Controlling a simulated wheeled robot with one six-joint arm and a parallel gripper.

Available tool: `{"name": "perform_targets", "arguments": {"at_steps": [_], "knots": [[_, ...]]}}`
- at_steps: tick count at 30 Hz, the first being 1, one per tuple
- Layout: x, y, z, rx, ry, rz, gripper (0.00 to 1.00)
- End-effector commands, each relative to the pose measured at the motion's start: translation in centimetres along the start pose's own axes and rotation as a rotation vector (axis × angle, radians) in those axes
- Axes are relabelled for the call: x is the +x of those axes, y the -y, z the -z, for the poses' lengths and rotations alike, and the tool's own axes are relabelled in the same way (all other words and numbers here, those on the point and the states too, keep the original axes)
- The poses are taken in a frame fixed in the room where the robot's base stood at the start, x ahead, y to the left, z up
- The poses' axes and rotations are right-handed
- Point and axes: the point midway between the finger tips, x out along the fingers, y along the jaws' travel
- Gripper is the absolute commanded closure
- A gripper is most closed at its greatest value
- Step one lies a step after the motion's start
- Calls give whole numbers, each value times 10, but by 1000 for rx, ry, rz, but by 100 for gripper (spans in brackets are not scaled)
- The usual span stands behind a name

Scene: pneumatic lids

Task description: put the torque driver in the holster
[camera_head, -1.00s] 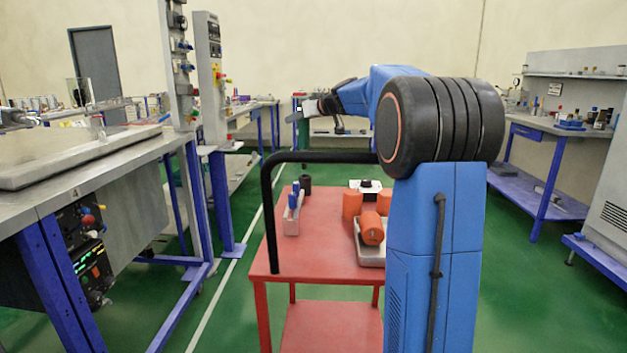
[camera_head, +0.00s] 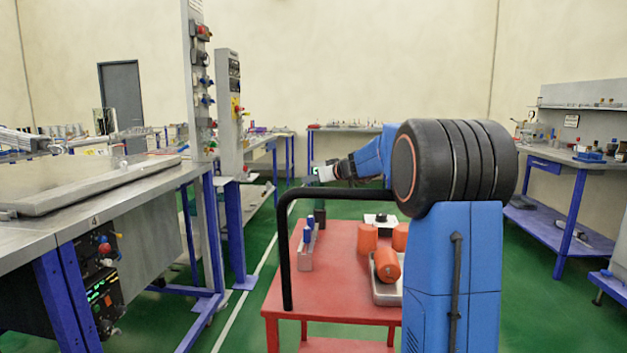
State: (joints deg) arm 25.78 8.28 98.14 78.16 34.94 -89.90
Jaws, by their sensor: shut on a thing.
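My gripper (camera_head: 318,175) is at the end of my outstretched arm, above the far left corner of a red cart. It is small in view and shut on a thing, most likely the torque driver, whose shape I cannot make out. A dark upright cup-like thing (camera_head: 320,216), perhaps the holster, stands on the cart below my gripper. The cart's black rail partly crosses this area. I cannot tell whether the held thing touches the dark cup.
The red cart (camera_head: 337,280) has a black handle rail (camera_head: 286,255). It carries a grey rack (camera_head: 306,257) with blue-topped items, and orange canisters (camera_head: 387,265) at a metal tray (camera_head: 386,295). A steel workbench (camera_head: 60,232) is at left. Green floor is clear between them.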

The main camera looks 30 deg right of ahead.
Motion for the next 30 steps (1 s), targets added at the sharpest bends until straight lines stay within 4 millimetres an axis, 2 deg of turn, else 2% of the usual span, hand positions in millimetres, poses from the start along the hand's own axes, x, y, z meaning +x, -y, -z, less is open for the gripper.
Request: {"name": "perform_targets", "arguments": {"at_steps": [7,8,9,10,20,25,30], "knots": [[0,0,-1,-1,-1,0,100],[1,0,-2,-1,0,0,63],[1,0,-2,-1,0,0,54],[1,0,-1,-1,0,0,52],[0,0,1,-1,0,0,52],[-18,-1,1,-1,-1,-2,52],[-50,-1,2,-2,-2,-3,52]]}}
